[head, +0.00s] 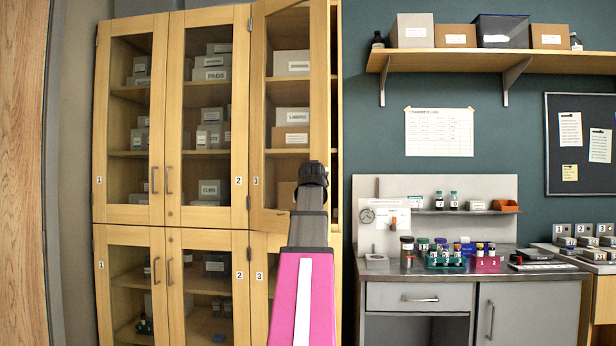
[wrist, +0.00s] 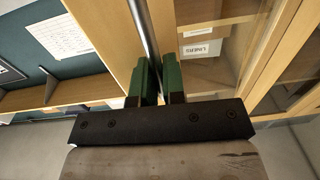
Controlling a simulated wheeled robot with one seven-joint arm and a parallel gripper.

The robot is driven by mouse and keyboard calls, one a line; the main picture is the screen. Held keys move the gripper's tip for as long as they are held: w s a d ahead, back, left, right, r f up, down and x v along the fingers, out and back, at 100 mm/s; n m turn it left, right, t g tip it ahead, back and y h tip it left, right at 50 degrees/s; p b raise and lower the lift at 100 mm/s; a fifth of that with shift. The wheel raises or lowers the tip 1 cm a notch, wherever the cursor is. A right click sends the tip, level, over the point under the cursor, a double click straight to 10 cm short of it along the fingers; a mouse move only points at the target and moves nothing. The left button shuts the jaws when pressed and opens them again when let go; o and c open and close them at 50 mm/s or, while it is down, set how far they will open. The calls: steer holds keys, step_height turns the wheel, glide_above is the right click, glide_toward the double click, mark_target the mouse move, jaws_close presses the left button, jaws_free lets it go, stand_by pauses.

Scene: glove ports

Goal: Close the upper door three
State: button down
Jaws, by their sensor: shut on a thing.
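Upper door three (head: 257,120) is a wood-framed glass door at the right of the tall cabinet, marked with a 3. It stands ajar, its right side swung out toward me and its left side at the cabinet. My gripper (head: 312,178) is in front of its right side; my arm hides the handle in the head view. In the wrist view, the green fingers of my gripper (wrist: 160,80) are shut on the steel bar handle (wrist: 146,30). The door's wooden frame (wrist: 105,30) is beside the handle. Labelled boxes (head: 291,63) show behind the glass.
Upper door two (head: 240,100) is shut just left of door three. Lower doors (head: 135,240) are below. A workbench (head: 420,272) with vials stands to the right, under a wall shelf (head: 460,62) with boxes. Teal wall lies between cabinet and shelf.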

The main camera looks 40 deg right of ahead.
steer(key=w+d+n+t+y, duration=0.2)
steer(key=w+d+n+y, duration=0.1)
steer(key=d, duration=0.6)
steer(key=w+d+n+t+y, duration=0.2)
steer(key=w+d+y, duration=0.3)
steer(key=d, duration=0.4)
steer(key=shift+w+n+y, duration=0.3)
steer(key=shift+w+n, duration=0.15)
steer(key=shift+n, duration=0.15)
steer(key=shift+w+d+r, duration=0.1)
steer(key=shift+d, duration=0.15)
steer(key=c, duration=1.2)
jaws_free()
steer(key=shift+c, duration=0.2)
steer(key=s+a, duration=0.2)
steer(key=s, duration=0.8)
steer(key=shift+s+a, duration=0.25)
steer(key=shift+s, duration=0.1)
